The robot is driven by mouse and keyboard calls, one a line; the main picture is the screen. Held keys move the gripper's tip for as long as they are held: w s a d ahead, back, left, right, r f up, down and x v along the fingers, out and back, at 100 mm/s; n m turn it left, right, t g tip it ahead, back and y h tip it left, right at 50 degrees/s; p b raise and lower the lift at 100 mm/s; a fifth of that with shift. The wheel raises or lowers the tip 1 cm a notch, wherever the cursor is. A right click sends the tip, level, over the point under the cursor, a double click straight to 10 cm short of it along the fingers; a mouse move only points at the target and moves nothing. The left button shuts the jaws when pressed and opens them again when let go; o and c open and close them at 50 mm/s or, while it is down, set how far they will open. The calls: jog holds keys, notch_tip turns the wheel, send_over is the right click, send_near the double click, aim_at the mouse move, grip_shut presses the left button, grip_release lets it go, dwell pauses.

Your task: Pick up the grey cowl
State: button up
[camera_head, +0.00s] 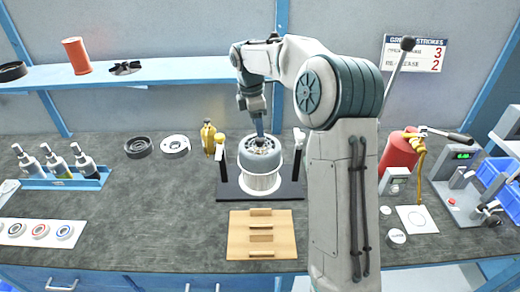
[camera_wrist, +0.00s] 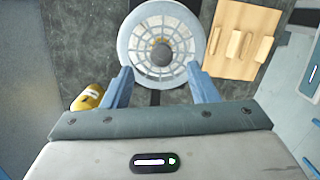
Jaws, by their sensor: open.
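The grey cowl appears to be the rounded grey band (camera_head: 245,158) around the top of a white cylinder (camera_head: 262,182) on a dark stand. Its round top shows a pale grille with a dark hub. From above in the wrist view, the cowl is a pale round rim (camera_wrist: 128,42) around the grille. My gripper (camera_head: 259,136) points down over the grille in the head view. In the wrist view, the two blue fingers of my gripper (camera_wrist: 159,70) are apart and empty, at the near edge of the rim. I cannot tell whether they touch it.
A wooden block holder (camera_head: 240,245) lies in front of the stand (camera_head: 226,188). A yellow bottle (camera_head: 208,138) stands left of it. A dark ring (camera_head: 138,147) and a light ring (camera_head: 174,146) lie farther left. A red canister (camera_head: 398,154) stands right. The left bench middle is clear.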

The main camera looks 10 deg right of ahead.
aim_at(260, 149)
jog(key=f, duration=0.5)
jog(key=shift+s+d+p, duration=0.1)
jog(key=shift+d+p, duration=0.25)
grip_shut()
